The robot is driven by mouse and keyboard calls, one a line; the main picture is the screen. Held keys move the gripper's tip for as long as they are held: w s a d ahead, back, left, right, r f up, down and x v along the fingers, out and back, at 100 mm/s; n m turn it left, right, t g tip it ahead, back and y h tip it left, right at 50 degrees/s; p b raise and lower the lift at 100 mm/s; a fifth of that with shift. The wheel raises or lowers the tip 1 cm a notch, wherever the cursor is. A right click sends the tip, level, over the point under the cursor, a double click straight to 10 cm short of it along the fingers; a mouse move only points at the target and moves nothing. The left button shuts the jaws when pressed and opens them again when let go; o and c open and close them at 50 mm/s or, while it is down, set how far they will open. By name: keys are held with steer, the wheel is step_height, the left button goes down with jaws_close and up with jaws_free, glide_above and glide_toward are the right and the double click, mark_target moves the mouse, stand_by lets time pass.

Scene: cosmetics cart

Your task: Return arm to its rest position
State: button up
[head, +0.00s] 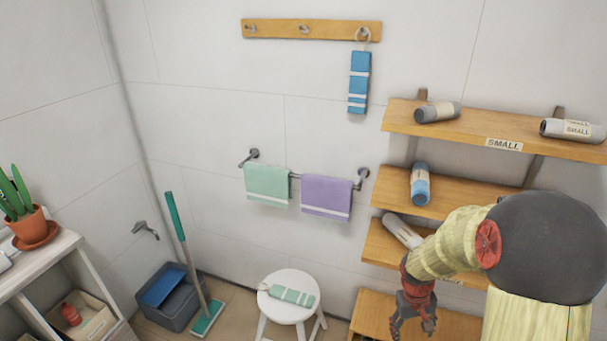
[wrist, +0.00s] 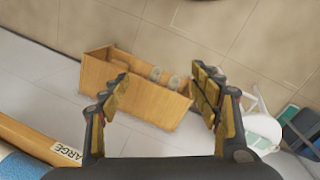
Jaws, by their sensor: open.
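My arm reaches in from the lower right in the head view, in front of the wooden shelves. My gripper (head: 414,325) hangs low, pointing down near the bottom shelf. In the wrist view my gripper (wrist: 163,103) is open, its two fingers apart with nothing between them. Beyond the fingers, a wooden box (wrist: 150,104) with a few rolled items inside stands on the floor, apart from them.
Wooden shelves (head: 440,187) hold rolled towels at right. A white stool (head: 287,307) bears a folded green towel. Green (head: 267,184) and purple (head: 326,197) towels hang on a wall bar. A mop (head: 186,258) and a grey bucket (head: 149,312) stand at lower left.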

steer(key=s+a+r+t, duration=0.2)
steer(key=s+r, duration=0.4)
steer(key=r, duration=0.3)
steer(key=s+a+r+t+y+p, duration=0.1)
steer(key=s+a+r, duration=0.4)
steer(key=r, duration=0.5)
steer(key=s+a+r+m+t+p, duration=0.1)
steer(key=s+a+r+t, duration=0.1)
steer(key=s+a+r, duration=0.2)
steer(key=s+r, duration=0.3)
steer(key=r, duration=0.3)
steer(key=shift+s+t+y, duration=0.3)
steer(key=shift+s+y, duration=0.05)
steer(key=shift+y, duration=0.05)
steer(key=shift+o, duration=0.5)
steer(key=shift+s+a+r, duration=0.1)
steer(key=shift+a+r, duration=0.05)
steer(key=shift+r, duration=0.45)
steer(key=shift+a, duration=0.1)
